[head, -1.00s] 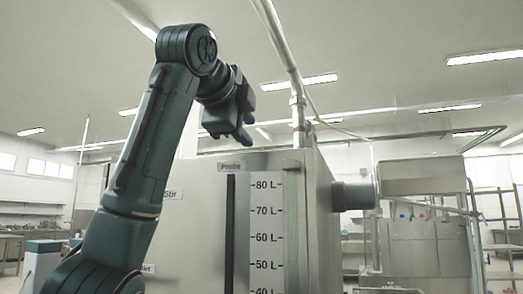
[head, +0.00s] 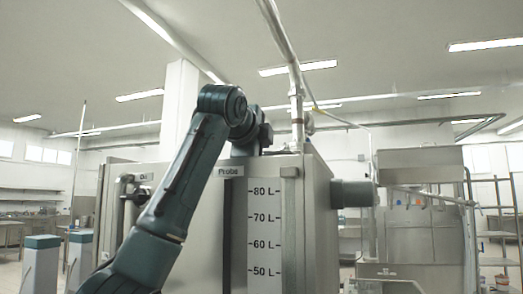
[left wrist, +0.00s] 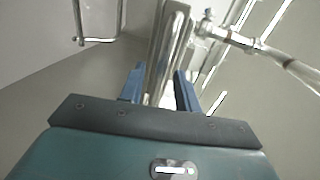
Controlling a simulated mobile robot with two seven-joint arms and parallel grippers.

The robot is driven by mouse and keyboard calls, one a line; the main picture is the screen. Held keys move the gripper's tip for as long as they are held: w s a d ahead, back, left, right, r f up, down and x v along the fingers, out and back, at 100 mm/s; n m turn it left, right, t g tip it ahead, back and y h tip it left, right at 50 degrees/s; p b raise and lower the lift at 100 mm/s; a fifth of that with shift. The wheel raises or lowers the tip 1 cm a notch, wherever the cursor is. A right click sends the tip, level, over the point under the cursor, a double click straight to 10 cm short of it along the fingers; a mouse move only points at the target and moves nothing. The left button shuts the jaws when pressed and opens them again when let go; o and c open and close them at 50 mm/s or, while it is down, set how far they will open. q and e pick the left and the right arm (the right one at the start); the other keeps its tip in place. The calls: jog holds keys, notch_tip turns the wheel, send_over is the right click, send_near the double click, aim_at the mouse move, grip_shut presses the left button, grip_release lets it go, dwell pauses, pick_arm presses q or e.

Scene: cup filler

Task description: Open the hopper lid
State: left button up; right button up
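The steel hopper (head: 318,215) fills the middle of the head view, with a "Probe" label and a litre scale on its front. Its top is seen nearly edge-on, so I cannot make out the lid there. My left gripper (head: 252,142) is at the hopper's top edge, its fingers hidden behind my arm and that edge. In the left wrist view, the two blue fingers of my left gripper (left wrist: 159,82) are apart. A shiny metal bar (left wrist: 170,45) shows between and beyond them; I cannot tell whether they touch it. My right gripper is not in view.
A vertical pipe (head: 296,105) rises at the hopper's back right. A cylindrical fitting (head: 352,194) sticks out on its right side. A bent metal rod (left wrist: 78,25) shows at the upper left of the wrist view, and a pipe with a fitting (left wrist: 225,35) at the upper right.

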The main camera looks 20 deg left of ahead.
pick_arm(q)
grip_shut()
dwell(0.4)
jog(key=shift+r+x, duration=0.25)
jog(key=shift+x, duration=1.05)
jog(key=shift+w, duration=0.1)
jog(key=shift+o, duration=0.3)
grip_release()
